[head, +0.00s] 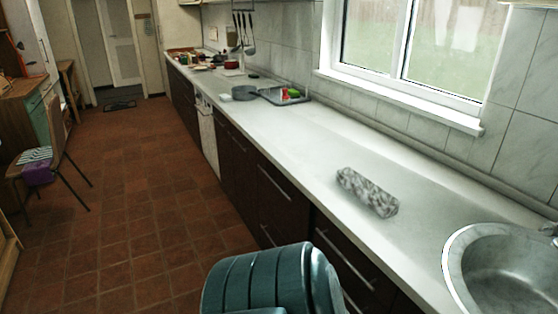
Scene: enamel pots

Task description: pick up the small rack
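No thing in the head view is clearly recognisable as the small rack. A low, dark, tray-like thing (296,100) with small red and green items on it lies far along the counter, near the wall under the window. It is too small to tell whether it is a rack. Neither my left nor my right gripper shows in this view.
The long pale counter (300,143) is mostly clear. A grey mottled oblong thing (368,192) lies on its near part, left of the round metal sink (505,268). A dark pan (245,93) and small clutter sit farther off. The tiled floor (150,205) left is open; a chair (50,166) stands there.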

